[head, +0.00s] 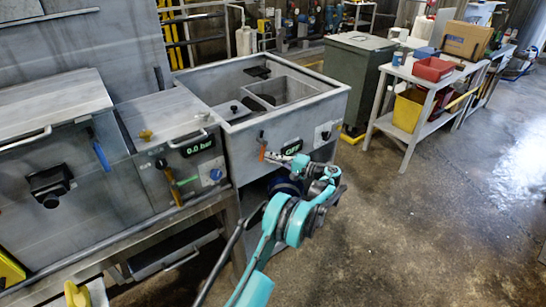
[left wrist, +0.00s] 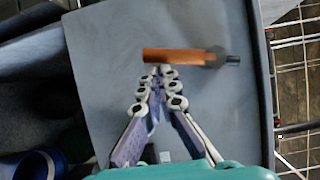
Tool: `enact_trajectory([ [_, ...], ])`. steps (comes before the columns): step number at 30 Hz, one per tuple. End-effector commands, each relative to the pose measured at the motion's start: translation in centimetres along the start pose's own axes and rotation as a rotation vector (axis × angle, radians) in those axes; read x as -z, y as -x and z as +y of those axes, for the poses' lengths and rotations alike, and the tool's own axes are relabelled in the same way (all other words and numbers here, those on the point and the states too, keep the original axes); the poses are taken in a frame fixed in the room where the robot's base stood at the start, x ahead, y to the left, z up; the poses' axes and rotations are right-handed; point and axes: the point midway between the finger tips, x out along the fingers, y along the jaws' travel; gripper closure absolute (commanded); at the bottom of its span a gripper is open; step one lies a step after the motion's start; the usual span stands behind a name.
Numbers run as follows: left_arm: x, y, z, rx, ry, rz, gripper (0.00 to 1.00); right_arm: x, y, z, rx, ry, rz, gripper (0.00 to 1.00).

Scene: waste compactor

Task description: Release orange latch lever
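The orange latch lever (head: 262,146) hangs on the front of the grey steel unit with the OFF display. In the left wrist view its orange handle (left wrist: 176,56) lies sideways, with a dark pivot at its right end. My left gripper (head: 280,156) is in front of that panel, just right of the lever. In the left wrist view the fingertips (left wrist: 160,72) are drawn together just below the handle, with nothing seen between them. Whether they touch the lever is unclear. My right gripper is out of view.
A panel reading 0.0 bar (head: 197,146) with several levers and a blue button is to the left. An open steel basin (head: 225,97) is above the lever. A green bin (head: 355,75) and a white table (head: 400,128) stand at right. The floor at right is clear.

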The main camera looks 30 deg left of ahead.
Motion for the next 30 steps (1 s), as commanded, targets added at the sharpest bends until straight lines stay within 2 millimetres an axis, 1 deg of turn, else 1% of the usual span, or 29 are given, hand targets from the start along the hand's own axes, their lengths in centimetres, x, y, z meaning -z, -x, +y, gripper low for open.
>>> enact_trajectory([
  [5, -1.1, -0.6, 0.2, 0.000, 0.000, -0.003, 1.00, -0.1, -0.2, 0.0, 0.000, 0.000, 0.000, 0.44],
  [14, -2.8, -1.4, 0.1, 0.000, 0.000, -0.004, 1.00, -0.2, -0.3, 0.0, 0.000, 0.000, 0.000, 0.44],
  [30, -5.5, -2.6, -1.3, 0.007, -0.014, -0.003, 1.00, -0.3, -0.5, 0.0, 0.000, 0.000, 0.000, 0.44],
])
